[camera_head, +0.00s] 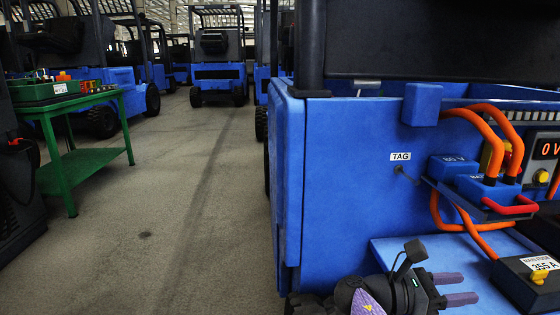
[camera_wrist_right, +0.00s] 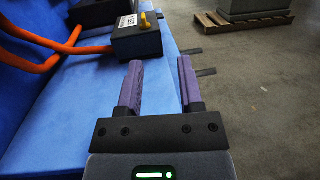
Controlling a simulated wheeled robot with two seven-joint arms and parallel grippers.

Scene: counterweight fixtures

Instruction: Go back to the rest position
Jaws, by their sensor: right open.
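My right gripper (camera_head: 457,289) is open and empty at the bottom of the head view, its purple fingers pointing right over the blue ledge of the forklift (camera_head: 340,180). In the right wrist view the right gripper (camera_wrist_right: 160,85) shows its two fingers apart with nothing between them. A dark box (camera_head: 525,283) labelled 355 A with a yellow knob sits on the ledge beyond the fingertips; the box also shows in the right wrist view (camera_wrist_right: 137,42). The gripper is apart from it. My left gripper is not in view.
Blue 80 V connectors (camera_head: 487,190) with orange cables and a red handle (camera_head: 512,206) are on the forklift's side, near a TAG label (camera_head: 400,156). A green table (camera_head: 75,160) stands at left. A pallet (camera_wrist_right: 240,27) lies behind. The floor between is clear.

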